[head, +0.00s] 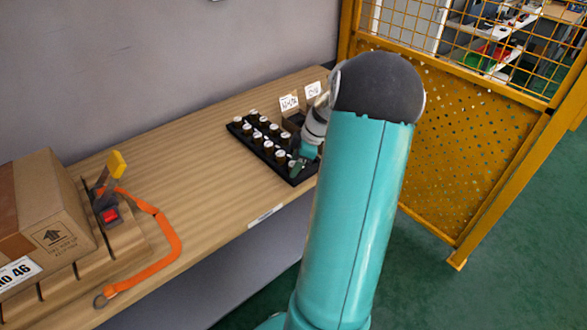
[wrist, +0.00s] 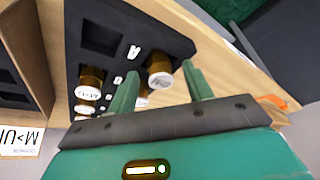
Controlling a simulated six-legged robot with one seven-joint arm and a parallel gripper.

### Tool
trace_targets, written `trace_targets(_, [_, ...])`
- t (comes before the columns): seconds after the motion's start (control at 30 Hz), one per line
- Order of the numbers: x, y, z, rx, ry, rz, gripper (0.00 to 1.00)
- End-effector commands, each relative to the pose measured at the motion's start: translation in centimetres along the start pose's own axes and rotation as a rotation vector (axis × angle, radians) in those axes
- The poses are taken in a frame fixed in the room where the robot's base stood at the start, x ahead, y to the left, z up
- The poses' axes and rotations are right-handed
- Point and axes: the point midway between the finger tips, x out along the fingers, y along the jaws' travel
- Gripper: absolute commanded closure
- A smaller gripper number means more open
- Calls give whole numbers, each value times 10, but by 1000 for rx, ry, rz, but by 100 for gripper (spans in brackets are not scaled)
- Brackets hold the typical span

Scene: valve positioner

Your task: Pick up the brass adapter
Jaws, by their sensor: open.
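Several brass-brown cylinders with white marked caps stand in a black tray (head: 234,129) on the workbench. I cannot tell which one is the brass adapter, as they look alike. In the wrist view one brown cylinder (wrist: 159,62) shows in the gap between my fingertips, its white cap towards me; the fingers do not visibly touch it. Others (wrist: 91,76) sit to the left, and one is partly hidden behind my left finger. My gripper (wrist: 161,70) is open and empty. In the head view my gripper (head: 301,163) is over the tray's right end, partly covered by my arm.
The black tray also has an empty square pocket (wrist: 103,38). Label cards (head: 289,102) stand behind it. A yellow mesh fence (head: 470,150) stands at right. The bench middle is clear.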

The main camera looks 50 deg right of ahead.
Motion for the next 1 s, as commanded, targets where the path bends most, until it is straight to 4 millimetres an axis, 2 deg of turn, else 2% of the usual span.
trace_targets(0.27, [4,0,-1,0,0,2,49])
trace_targets(0.5, [4,0,0,0,0,1,97])
trace_targets(0.53, [4,0,0,0,0,1,98])
trace_targets(0.83, [2,0,-1,0,0,2,98])
trace_targets(1.0, [-8,1,-5,-1,0,3,98])
